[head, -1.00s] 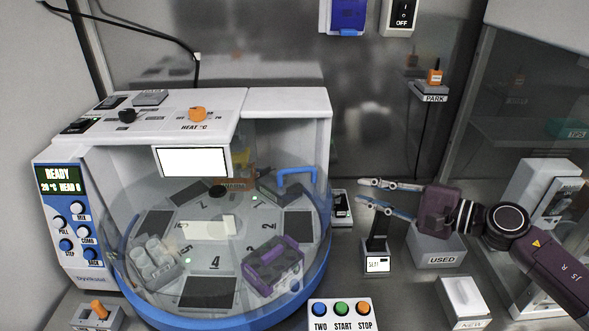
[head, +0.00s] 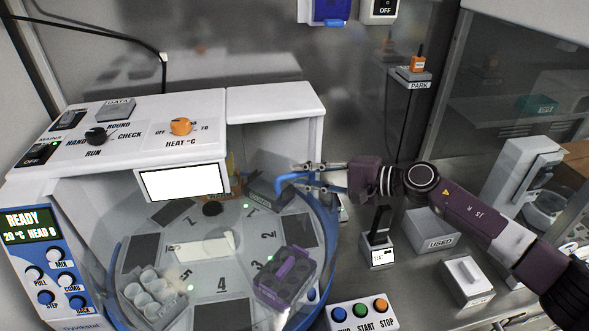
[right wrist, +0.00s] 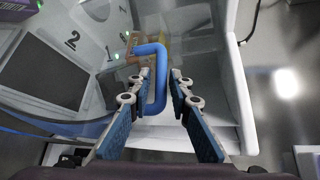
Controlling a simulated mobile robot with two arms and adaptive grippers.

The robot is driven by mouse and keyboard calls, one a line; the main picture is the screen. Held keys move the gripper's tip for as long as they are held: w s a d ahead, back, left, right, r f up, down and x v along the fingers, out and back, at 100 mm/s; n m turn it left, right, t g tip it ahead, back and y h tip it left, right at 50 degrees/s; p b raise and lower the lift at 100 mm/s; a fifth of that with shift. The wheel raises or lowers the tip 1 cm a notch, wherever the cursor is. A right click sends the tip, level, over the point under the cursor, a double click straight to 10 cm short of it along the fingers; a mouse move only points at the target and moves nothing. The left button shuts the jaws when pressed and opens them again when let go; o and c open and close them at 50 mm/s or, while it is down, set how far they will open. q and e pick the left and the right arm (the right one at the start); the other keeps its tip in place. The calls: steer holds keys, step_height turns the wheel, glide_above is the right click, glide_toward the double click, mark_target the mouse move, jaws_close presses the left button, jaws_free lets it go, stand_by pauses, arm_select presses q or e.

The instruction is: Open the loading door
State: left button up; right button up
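The loading door is a clear curved cover with a blue lower rim (head: 331,235) at the front of the white machine (head: 140,125). Its blue bent handle (head: 283,181) sits at the door's right side. My right gripper (head: 300,177) reaches in from the right and is at the handle. In the right wrist view the handle (right wrist: 158,78) stands between the two fingers (right wrist: 161,88), with a gap visible on the right finger's side. The fingers look open around it. My left gripper is not in view.
Inside the machine is a numbered carousel (head: 222,262) with a purple rack (head: 287,275) and a grey tube holder (head: 150,292). A button box (head: 362,314), a USED bin (head: 432,232) and a NEW box (head: 466,279) stand to the right on the bench.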

steer(key=shift+x, duration=1.15)
steer(key=shift+w+a, duration=0.15)
steer(key=shift+a, duration=0.15)
steer(key=c, duration=0.5)
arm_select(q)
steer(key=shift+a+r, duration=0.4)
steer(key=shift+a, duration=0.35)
arm_select(e)
jaws_close()
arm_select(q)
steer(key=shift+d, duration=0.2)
